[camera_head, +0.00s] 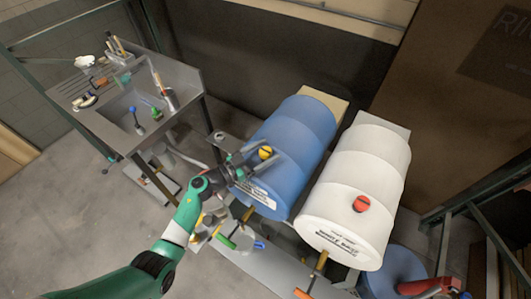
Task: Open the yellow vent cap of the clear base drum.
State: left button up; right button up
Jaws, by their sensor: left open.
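The blue drum (302,130) lies on its side in the rack, with a white label on its front end. The yellow vent cap (265,153) sits on the upper side of this drum, near its front. My left gripper (268,164) is at the cap, with its grey fingers spread on either side of it. It is open, and I cannot tell whether a finger touches the cap. The cap looks seated on the drum. My right gripper is not in view.
A white drum (362,172) with a red cap (361,203) lies close to the right. Taps with green (226,241) and orange (302,294) handles stick out below the drums. A grey sink bench (105,130) with tools stands at left. The floor at lower left is clear.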

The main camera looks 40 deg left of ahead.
pick_arm(q)
grip_shut()
dwell(0.4)
jog(key=shift+r, duration=0.1)
jog(key=shift+d+r+n+y+p, duration=0.1)
jog(key=shift+r+n+y+p, duration=0.1)
jog(key=shift+n+y+p, duration=0.65)
jog(key=shift+f+n+y+p, duration=0.1)
jog(key=shift+n+y+p, duration=0.4)
jog(key=shift+y, duration=0.65)
jog(key=shift+w+f+n+t+y, duration=0.15)
jog(key=shift+n+t+y, duration=0.2)
jog(key=shift+y, duration=0.35)
jog(key=n+g+y+b, duration=0.1)
jog(key=n+y+b, duration=0.1)
jog(key=b, duration=0.3)
jog(key=n+g+y+b, duration=0.1)
jog(key=n+y+b, duration=0.1)
jog(key=y+b, duration=0.2)
jog(key=n+g+y+b, duration=0.2)
jog(key=b, duration=0.3)
jog(key=shift+f+y+b, duration=0.35)
jog(key=shift+y, duration=0.05)
jog(key=shift+r+n+g+y+b, duration=0.3)
jog(key=shift+n+g+y+b, duration=0.25)
jog(key=shift+b, duration=0.4)
